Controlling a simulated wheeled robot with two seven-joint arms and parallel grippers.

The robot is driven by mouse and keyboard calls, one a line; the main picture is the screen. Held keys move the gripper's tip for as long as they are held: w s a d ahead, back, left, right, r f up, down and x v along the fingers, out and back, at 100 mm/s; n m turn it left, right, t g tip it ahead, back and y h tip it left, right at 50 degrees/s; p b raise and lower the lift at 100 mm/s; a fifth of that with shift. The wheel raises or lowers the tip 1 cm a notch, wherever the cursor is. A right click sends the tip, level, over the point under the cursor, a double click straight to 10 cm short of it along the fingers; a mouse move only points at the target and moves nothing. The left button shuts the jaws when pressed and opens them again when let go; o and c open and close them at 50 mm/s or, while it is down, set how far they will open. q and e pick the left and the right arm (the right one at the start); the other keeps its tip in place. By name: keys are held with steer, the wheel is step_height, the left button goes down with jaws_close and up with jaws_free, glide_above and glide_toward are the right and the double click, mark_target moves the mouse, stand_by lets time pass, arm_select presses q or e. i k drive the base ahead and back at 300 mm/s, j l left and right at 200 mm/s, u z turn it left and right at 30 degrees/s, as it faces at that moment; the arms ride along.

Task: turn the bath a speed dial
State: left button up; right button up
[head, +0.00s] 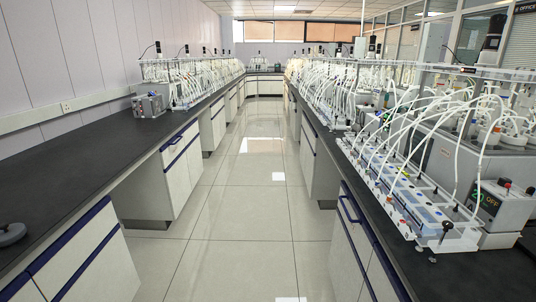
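A grey control box (505,212) stands on the right bench at the right edge of the head view. Its small display (489,202) shows green characters and what looks like "OFF". A grey bath housing (447,160) stands behind the tubing, partly hidden. Neither of my grippers is in view.
A tiled aisle (245,200) runs clear between two dark-topped benches. The right bench holds a rack (410,200) with many white tubes. The left bench top (75,165) is mostly bare, with a dark round object (12,234) and a small metal device (150,105).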

mark_target(501, 181)
steer(key=i+j, duration=0.1)
steer(key=i, duration=0.4)
steer(key=i+j+z, duration=0.1)
steer(key=i, duration=0.4)
steer(key=i+j+z, duration=0.1)
steer(key=i, duration=0.4)
steer(key=i+j+z, duration=0.25)
steer(key=i+z, duration=0.2)
steer(key=i+j+z, duration=0.8)
steer(key=j+z, duration=0.15)
steer(key=z, duration=2.05)
steer(key=i+j, duration=0.05)
steer(key=j, duration=0.05)
